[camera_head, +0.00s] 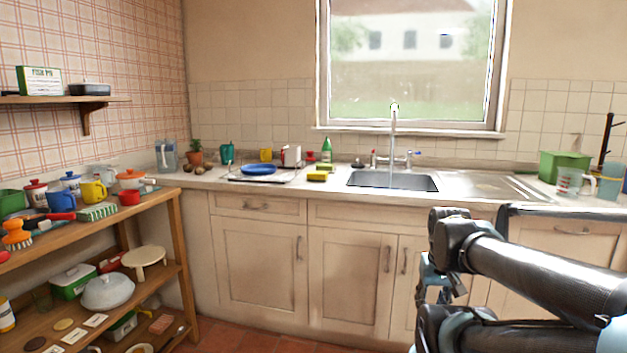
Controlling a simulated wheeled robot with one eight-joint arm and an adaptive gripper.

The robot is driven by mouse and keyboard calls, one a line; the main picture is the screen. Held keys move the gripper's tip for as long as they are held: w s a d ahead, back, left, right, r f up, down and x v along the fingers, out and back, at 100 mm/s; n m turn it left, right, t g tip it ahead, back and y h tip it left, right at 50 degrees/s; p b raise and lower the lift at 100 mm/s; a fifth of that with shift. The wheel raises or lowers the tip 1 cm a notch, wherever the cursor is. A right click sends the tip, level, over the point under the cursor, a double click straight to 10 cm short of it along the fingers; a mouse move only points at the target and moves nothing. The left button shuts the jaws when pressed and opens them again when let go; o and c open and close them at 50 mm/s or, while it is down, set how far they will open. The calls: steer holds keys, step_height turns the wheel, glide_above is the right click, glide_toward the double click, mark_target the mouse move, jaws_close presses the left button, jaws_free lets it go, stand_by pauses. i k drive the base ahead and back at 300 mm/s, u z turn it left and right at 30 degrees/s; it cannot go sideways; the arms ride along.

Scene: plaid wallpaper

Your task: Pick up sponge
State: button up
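A small yellow and green block that looks like the sponge (318,176) lies on the counter just left of the sink. My arm is folded in the lower right foreground, well in front of the counter and far from the sponge. What seems to be my gripper (437,283) is partly hidden among the dark arm links, and its fingers cannot be made out.
The sink (392,181) has a tall tap (394,130). A blue plate (258,169) and a green bottle (326,150) stand left of it. Wooden shelves (178,225) crowded with mugs and pots fill the left. The tiled floor (240,337) before the cabinets looks clear.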

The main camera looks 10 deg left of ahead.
mark_target(312, 175)
steer(key=i, duration=0.85)
steer(key=z, duration=0.05)
